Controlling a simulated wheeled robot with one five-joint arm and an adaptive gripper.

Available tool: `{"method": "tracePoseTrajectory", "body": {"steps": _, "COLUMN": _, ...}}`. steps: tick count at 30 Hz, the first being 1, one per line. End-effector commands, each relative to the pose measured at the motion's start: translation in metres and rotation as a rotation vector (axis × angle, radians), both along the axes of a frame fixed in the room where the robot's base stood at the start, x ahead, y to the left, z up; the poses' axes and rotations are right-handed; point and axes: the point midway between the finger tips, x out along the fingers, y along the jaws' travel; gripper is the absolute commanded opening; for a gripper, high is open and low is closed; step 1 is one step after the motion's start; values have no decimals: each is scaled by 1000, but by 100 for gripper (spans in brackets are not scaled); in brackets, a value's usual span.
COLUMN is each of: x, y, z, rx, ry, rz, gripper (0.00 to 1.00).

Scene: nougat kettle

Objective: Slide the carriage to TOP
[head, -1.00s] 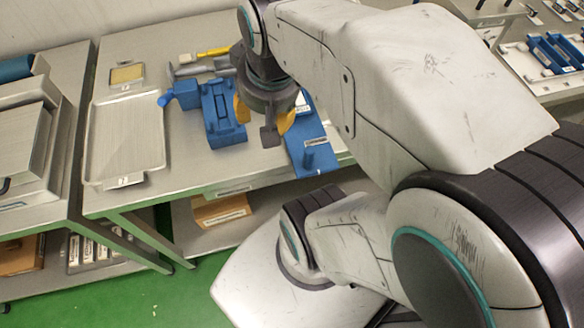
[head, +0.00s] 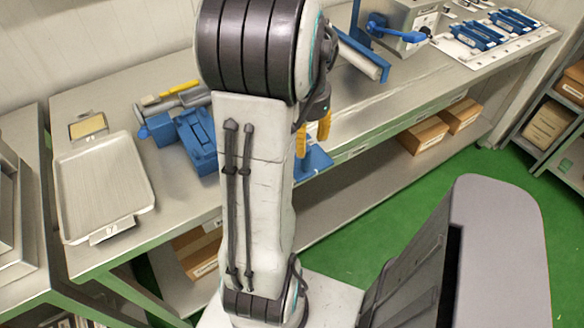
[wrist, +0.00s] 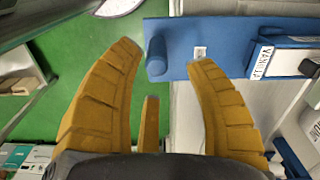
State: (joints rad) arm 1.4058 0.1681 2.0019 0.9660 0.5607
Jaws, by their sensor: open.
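My gripper (head: 312,130) shows at the right edge of my arm in the head view, over the front of the bench. In the wrist view my gripper (wrist: 165,57) has its yellow fingers spread and empty. A blue plate (wrist: 220,38) lies ahead of the fingertips. A short blue peg (wrist: 157,58) on it appears between the fingertips, apart from them. Beside it is a blue part with a white label (wrist: 263,60) reading VANILLA. The plate also shows in the head view (head: 315,160), partly hidden by my arm. No TOP mark is readable, and I cannot tell which part is the carriage.
A blue fixture (head: 196,140) stands left of my arm, partly covered. A metal tray (head: 100,185) lies farther left. A slanted rail on a blue stand (head: 360,55) and a grey box with a blue handle (head: 400,30) stand right. Green floor is open at right.

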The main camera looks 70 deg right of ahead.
Motion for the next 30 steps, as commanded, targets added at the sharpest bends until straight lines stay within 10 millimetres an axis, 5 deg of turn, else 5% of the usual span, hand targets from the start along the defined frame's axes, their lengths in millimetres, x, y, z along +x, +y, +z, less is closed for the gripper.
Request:
{"method": "tracePoseTrajectory", "body": {"steps": 18, "x": -7, "y": -3, "z": -65, "rx": 8, "ry": 2, "rz": -30, "gripper": 49}}
{"method": "tracePoseTrajectory", "body": {"steps": 30, "x": -7, "y": -3, "z": -77, "rx": 6, "ry": 1, "rz": -30, "gripper": 49}}
